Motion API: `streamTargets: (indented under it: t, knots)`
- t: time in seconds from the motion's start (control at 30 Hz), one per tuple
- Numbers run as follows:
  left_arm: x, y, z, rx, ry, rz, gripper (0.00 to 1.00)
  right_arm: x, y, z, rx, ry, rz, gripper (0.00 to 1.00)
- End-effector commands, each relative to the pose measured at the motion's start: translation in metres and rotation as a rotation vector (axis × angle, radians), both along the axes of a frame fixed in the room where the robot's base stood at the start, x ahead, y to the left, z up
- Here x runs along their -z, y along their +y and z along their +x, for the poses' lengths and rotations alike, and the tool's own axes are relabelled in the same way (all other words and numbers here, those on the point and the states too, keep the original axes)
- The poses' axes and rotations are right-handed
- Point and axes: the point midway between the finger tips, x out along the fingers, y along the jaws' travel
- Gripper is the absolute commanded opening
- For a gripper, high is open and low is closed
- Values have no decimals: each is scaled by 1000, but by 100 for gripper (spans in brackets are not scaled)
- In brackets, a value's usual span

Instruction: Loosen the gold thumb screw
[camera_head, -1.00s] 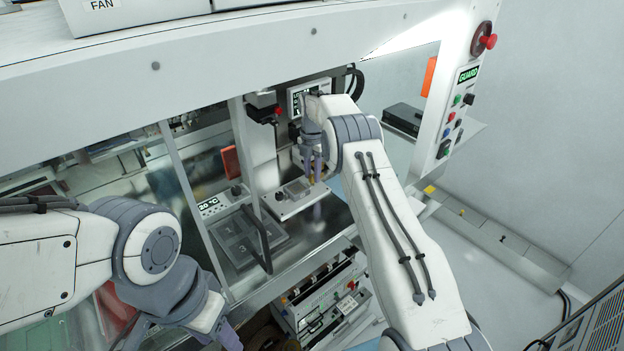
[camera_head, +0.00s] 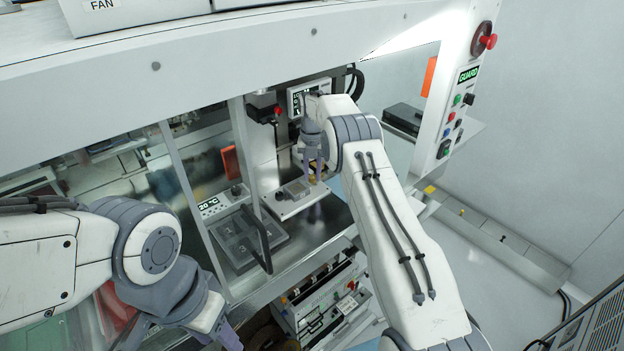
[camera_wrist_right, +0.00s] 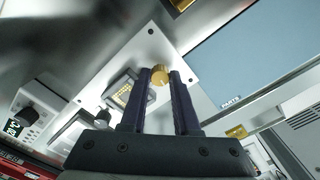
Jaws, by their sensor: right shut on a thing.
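The gold thumb screw (camera_wrist_right: 160,76) is a round, ridged knob at a corner of a pale plate (camera_wrist_right: 178,52) in the right wrist view. My right gripper (camera_wrist_right: 160,80) is shut on it, with one dark finger on each side. In the head view the right gripper (camera_head: 313,170) points down at the small platform, and a bit of gold shows at its tips. The screw's shank and the hole under it are hidden. My left gripper (camera_head: 228,338) shows only in part at the bottom edge, away from the screw; its jaw opening is unclear.
A socket block (camera_wrist_right: 128,92) sits on the plate beside the screw. In the head view, a column (camera_head: 262,150) and a black handle (camera_head: 262,240) stand left of the right gripper. A box marked 20 °C (camera_head: 212,205) and a guard panel (camera_head: 462,90) flank the bay.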

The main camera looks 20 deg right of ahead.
Motion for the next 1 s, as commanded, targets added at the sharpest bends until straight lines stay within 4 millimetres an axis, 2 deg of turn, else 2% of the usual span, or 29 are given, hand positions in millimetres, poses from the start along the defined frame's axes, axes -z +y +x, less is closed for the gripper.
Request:
streamTargets:
  t: [0.07, 0.1, 0.13, 0.47, 1.0]
  knots:
    - [0, 0, 0, 0, 0, 0, 50, -1, 0, 0, 2, -1, 0, 0]
    - [0, 0, 0, 0, 0, 0, 50, -1, 0, 0, 2, -1, 0, 33]
    - [0, 0, 0, 0, 0, 0, 50, -1, 0, 0, 2, -1, 0, 42]
    - [0, 0, 0, 0, 0, 0, 50, -2, 0, 0, 4, -1, 0, 42]
    - [0, 0, 0, 0, 0, 0, 50, -42, 0, 1, 5, -2, 0, 42]
